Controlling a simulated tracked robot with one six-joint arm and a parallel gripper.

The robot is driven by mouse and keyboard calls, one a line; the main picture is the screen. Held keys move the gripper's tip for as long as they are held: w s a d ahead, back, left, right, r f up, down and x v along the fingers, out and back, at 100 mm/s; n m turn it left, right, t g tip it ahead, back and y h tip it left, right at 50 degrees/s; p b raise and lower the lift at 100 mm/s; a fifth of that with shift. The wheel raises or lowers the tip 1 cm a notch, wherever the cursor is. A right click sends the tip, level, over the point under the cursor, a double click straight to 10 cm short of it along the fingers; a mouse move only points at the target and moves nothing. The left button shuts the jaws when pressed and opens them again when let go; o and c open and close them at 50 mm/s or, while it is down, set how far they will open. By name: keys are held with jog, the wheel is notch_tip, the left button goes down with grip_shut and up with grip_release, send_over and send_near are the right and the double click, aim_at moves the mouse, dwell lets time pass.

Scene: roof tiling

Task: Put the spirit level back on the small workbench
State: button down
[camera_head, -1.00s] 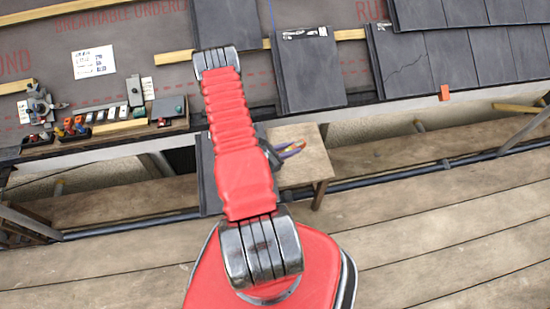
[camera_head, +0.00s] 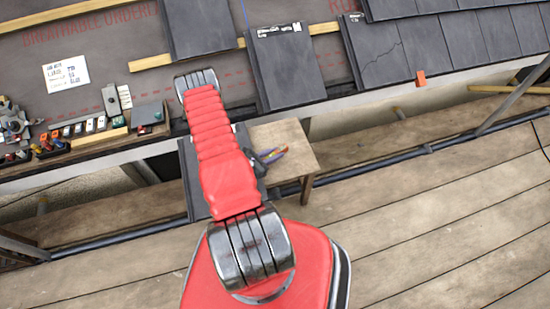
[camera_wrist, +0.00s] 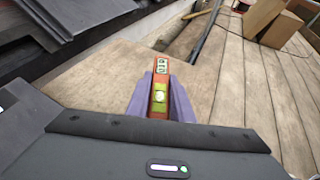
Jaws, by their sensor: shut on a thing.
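My gripper (camera_wrist: 161,98) is shut on the spirit level (camera_wrist: 159,97) in the wrist view. The level is red-orange with a yellow-green vial and points away from me between the purple fingers. The small workbench (camera_head: 290,165) has a plain wooden top and stands below the roof edge in the head view. My gripper (camera_head: 272,155) is over that top there, partly hidden by my arm. In the wrist view the bench top (camera_wrist: 95,85) lies under and around the fingers. I cannot tell whether the level touches it.
Dark slates (camera_head: 195,180) stand left of the workbench, and also show at left in the wrist view (camera_wrist: 65,20). The roof edge holds a tool board (camera_head: 90,138) with clamps and several small items. An orange piece (camera_head: 421,77) sits by the slates.

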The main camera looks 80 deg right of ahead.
jog(key=shift+f, duration=1.7)
jog(key=shift+f, duration=0.15)
jog(key=c, duration=1.6)
grip_release()
jog(key=shift+o, duration=0.2)
jog(key=v, duration=1)
jog(key=shift+w+a+r, duration=0.1)
jog(key=shift+r, duration=0.1)
jog(key=shift+v, duration=0.85)
